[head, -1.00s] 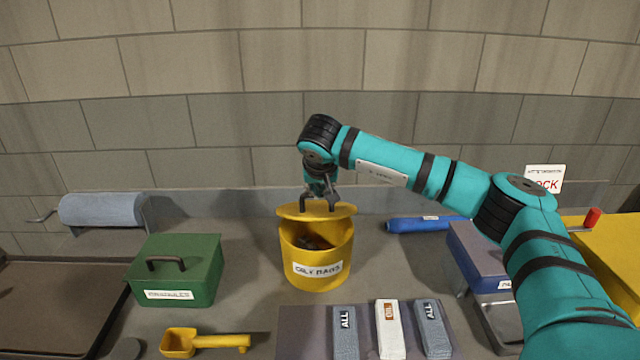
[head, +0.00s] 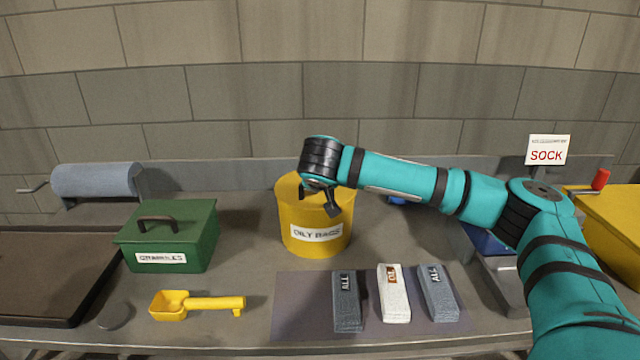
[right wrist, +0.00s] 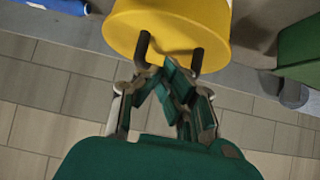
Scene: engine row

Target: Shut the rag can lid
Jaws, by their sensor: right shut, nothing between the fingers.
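The yellow rag can (head: 305,243), labelled "OILY RAGS", stands upright on the bench in the middle of the head view. Its yellow lid (head: 288,188) lies across the top, and no dark opening shows; my right arm hides part of the rim. My right gripper (head: 328,207) is shut and empty, at the front upper edge of the can. In the right wrist view its dark fingertips (right wrist: 171,50) overlap the yellow round shape (right wrist: 165,20) of the can and lid; whether they touch it I cannot tell. My left gripper is not in view.
A green box (head: 172,237) stands left of the can, with a yellow scoop (head: 197,304) in front. Several wrapped bars, one white (head: 393,300), lie on a dark mat (head: 298,312). A yellow bin (head: 612,222) stands far right. Bench between can and green box is clear.

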